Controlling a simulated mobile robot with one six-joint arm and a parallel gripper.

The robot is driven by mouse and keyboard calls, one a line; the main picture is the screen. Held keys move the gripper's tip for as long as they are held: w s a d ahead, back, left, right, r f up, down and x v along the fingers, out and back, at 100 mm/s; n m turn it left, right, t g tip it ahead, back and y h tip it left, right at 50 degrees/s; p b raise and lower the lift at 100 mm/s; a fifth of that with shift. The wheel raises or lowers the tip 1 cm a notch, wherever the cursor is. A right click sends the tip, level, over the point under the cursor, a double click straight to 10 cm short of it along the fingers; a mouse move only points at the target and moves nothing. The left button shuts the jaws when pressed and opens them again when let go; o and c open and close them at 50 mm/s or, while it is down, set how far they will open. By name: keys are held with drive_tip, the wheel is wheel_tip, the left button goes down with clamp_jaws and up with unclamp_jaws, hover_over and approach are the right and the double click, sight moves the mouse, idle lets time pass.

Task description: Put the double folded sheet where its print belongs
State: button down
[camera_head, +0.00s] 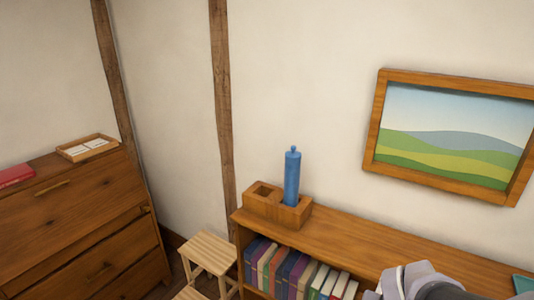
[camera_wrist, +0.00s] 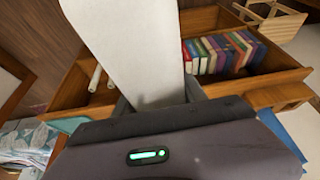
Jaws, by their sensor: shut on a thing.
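My gripper (camera_wrist: 160,102) is shut on a pale, plain white sheet (camera_wrist: 135,45) in the wrist view. The sheet stretches away from the jaws toward the top edge of that view, and its far end is cut off. No print shows on the side I see, and I cannot make out its folds. In the head view only grey parts of my arm show at the bottom right; the sheet is not seen there.
A low bookcase (camera_head: 350,243) holds a row of books (camera_head: 290,270); they also show in the wrist view (camera_wrist: 220,53). On it stands a wooden block holder (camera_head: 262,206) with a blue cylinder (camera_head: 292,178). A tray of white cards (camera_head: 85,148) and red book (camera_head: 14,175) lie on the dresser (camera_head: 75,215). A stool (camera_head: 210,252) stands between.

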drive_tip(key=w+a+f+n+y+b, duration=0.2)
drive_tip(key=w+a+f+n+b, duration=0.45)
drive_tip(key=w+f, duration=0.55)
drive_tip(key=shift+m+t, duration=0.3)
drive_tip(key=shift+m, duration=0.05)
drive_tip(key=f, duration=0.1)
drive_tip(key=s+a+f, duration=0.1)
drive_tip(key=f, duration=0.1)
drive_tip(key=s+a+f, duration=0.1)
drive_tip(key=f, duration=0.1)
drive_tip(key=shift+s+a+b, duration=0.15)
drive_tip(key=shift+a+b, duration=0.05)
drive_tip(key=shift+b, duration=0.1)
